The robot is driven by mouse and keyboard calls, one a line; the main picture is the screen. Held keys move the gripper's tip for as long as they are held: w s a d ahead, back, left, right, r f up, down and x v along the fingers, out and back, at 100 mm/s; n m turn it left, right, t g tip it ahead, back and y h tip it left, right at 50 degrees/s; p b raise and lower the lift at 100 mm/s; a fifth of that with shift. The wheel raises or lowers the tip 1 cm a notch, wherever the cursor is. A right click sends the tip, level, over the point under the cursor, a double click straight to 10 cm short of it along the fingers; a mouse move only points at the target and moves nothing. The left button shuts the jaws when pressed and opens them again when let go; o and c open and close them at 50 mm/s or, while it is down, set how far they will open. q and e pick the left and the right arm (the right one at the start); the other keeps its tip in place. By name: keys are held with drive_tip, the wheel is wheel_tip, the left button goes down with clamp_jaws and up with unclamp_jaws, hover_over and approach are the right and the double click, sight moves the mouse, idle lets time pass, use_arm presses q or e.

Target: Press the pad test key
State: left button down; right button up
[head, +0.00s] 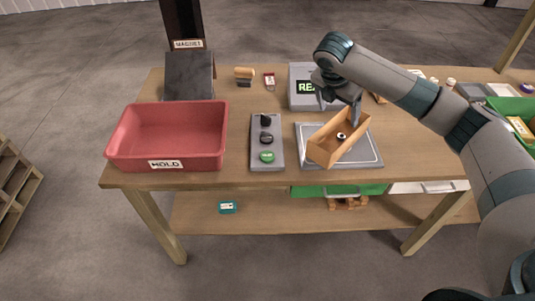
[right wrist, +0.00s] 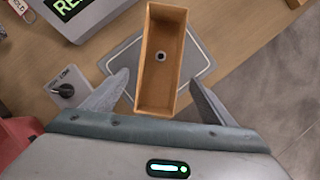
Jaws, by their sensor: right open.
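A grey control panel (head: 267,155) lies on the table with a black knob (head: 266,120), a dark button (head: 266,138) and a green button (head: 267,156). I cannot read which is the pad test key. To its right is a grey pad (head: 369,157) with a white outline. An open wooden box (head: 322,151) is over the pad, with a small dark ring-like item (head: 341,135) inside. My left gripper is not in view.
A red tray (head: 125,148) labelled HOLD stands left of the panel. A grey display unit (head: 300,101) with green text is behind the pad. A dark slanted magnet stand (head: 188,78), a stamp-like item (head: 244,76) and a red-and-white tag (head: 269,80) are at the back.

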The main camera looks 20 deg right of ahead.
clamp_jaws()
idle(1.4)
